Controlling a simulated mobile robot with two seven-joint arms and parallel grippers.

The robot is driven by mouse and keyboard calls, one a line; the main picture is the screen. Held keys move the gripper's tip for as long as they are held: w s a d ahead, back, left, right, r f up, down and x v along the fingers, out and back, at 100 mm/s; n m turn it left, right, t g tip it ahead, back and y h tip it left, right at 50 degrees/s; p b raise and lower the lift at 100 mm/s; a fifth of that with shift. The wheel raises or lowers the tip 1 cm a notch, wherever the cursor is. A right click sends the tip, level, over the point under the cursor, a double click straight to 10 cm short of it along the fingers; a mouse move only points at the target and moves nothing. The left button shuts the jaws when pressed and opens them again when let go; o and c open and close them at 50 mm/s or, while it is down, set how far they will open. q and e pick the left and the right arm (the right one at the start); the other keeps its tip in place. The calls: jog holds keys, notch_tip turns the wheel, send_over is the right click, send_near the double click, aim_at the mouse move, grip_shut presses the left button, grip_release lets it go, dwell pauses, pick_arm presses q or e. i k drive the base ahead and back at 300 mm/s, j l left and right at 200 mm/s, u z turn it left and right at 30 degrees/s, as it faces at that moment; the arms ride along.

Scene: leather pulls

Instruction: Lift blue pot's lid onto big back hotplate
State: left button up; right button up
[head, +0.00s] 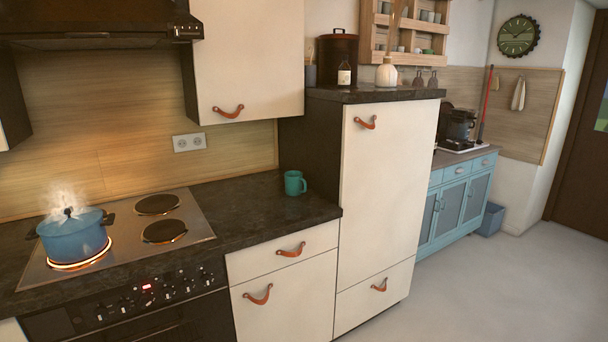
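The blue pot (74,240) stands on the cooktop (125,250) at the left, over a hotplate glowing orange (80,264). Its blue lid (70,218) with a dark knob is on the pot, and steam rises around it. The pot has dark side handles. A dark back hotplate (158,204) at the right of the cooktop is bare. A nearer dark hotplate (164,231) is also bare, with an orange tint along its front rim. The pot hides part of the cooktop behind it. Neither of my grippers is in view.
A teal mug (294,183) stands on the dark counter (245,208) right of the cooktop. A range hood (95,22) hangs above the cooktop. A tall white cabinet (380,190) bounds the counter at the right. The floor (490,285) at right is clear.

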aim_at(71, 225)
jog(key=u, duration=1.3)
jog(key=i+l+u, duration=0.25)
jog(key=i+l, duration=0.2)
jog(key=l, duration=0.2)
jog(key=i+j, duration=0.3)
jog(key=j, duration=0.15)
jog(key=i+j, duration=0.35)
jog(key=j, duration=0.15)
jog(key=i+j, duration=0.3)
jog(key=j, duration=0.15)
